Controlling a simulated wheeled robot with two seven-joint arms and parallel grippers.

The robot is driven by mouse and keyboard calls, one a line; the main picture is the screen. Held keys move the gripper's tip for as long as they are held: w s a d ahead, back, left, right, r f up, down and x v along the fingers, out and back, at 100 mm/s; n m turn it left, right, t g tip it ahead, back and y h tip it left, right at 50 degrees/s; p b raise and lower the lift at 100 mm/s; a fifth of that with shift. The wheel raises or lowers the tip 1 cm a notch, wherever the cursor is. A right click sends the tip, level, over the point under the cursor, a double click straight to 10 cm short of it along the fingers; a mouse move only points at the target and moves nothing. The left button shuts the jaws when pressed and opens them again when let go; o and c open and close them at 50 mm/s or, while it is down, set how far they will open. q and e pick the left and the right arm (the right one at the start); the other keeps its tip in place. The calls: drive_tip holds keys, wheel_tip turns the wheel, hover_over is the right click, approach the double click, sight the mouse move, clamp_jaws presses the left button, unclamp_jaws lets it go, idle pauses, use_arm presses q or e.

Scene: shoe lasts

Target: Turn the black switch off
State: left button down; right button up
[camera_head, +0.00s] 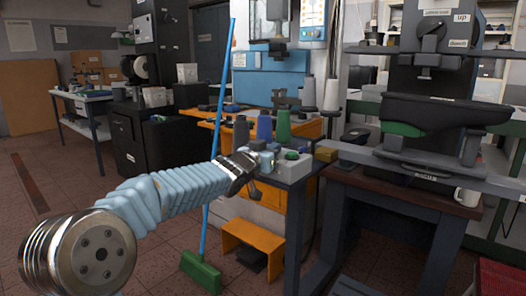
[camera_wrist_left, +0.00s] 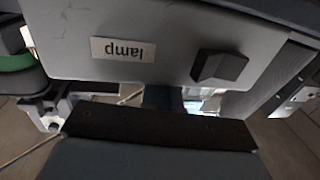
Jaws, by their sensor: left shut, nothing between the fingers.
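In the left wrist view, a black switch (camera_wrist_left: 220,66) sticks out of a light grey panel (camera_wrist_left: 75,45). My left gripper (camera_head: 264,161) is shut and empty, close to a small grey box (camera_head: 292,168) with a green knob on the bench corner. In the left wrist view, its dark fingertips (camera_wrist_left: 163,98) are below the panel's edge, to the left of and below the switch; contact cannot be told. The switch cannot be made out in the head view. My right gripper is not in view.
A black press machine (camera_head: 430,110) stands on the workbench at the right. Thread cones (camera_head: 283,125) stand behind my left gripper. A blue-handled green broom (camera_head: 201,271) and an orange step stool (camera_head: 252,240) are below. The floor at the left is open.

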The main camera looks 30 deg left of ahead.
use_arm(q)
drive_tip(key=shift+w+d, duration=0.25)
drive_tip(key=shift+w, duration=0.05)
drive_tip(key=shift+w+d, duration=0.15)
drive_tip(key=shift+w, duration=0.1)
idle(0.7)
